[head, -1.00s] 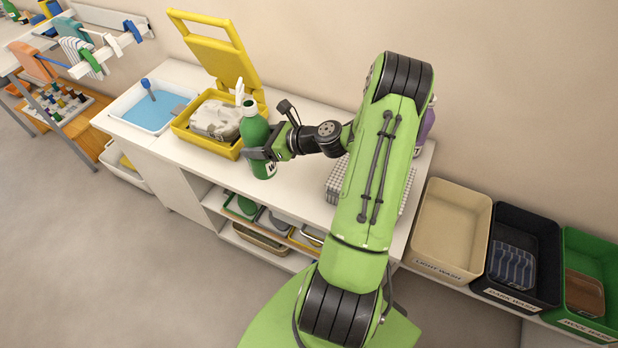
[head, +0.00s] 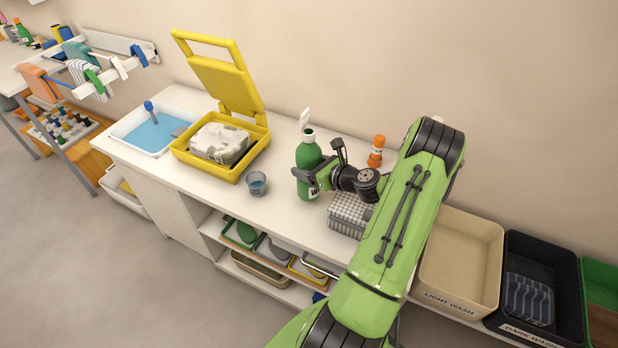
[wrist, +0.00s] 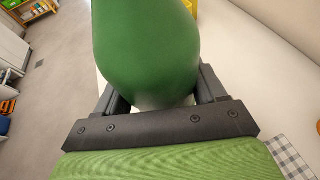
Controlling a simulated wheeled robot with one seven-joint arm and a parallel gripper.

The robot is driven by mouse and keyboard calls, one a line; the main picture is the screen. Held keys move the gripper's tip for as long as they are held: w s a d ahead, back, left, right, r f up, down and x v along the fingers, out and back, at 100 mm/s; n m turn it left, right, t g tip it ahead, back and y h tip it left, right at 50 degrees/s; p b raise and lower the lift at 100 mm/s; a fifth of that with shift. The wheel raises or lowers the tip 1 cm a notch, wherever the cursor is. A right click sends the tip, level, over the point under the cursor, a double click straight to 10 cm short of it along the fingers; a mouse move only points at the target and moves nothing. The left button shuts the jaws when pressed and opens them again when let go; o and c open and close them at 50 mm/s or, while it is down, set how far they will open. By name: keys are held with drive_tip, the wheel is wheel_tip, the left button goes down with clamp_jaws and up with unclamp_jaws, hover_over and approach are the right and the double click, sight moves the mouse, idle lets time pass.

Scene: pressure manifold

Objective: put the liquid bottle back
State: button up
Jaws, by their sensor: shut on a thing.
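The liquid bottle (head: 308,156) is green, with an open neck and a white piece, perhaps its cap, standing at the top. It is upright over the counter (head: 280,215), right of the small cup (head: 257,184). I cannot tell whether its base touches the counter. My gripper (head: 306,178) is shut on it from the right side, around its lower half. In the wrist view the bottle's green body (wrist: 147,45) fills the space between the fingers; its base and label are hidden there.
An open yellow case (head: 225,172) with a camouflage-patterned bundle (head: 219,143) and a blue-liquid basin (head: 152,135) are to the left. A checked cloth stack (head: 350,213) and an orange-capped bottle (head: 376,151) stand close to my gripper. Wash bins (head: 458,300) are at right.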

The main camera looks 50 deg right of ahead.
drive_tip(key=shift+f+b, duration=0.3)
drive_tip(key=shift+f, duration=1.25)
drive_tip(key=o, duration=1.5)
drive_tip(key=shift+o, duration=0.2)
drive_tip(key=shift+r, duration=0.1)
drive_tip(key=v, duration=1.2)
drive_tip(key=shift+p, duration=0.4)
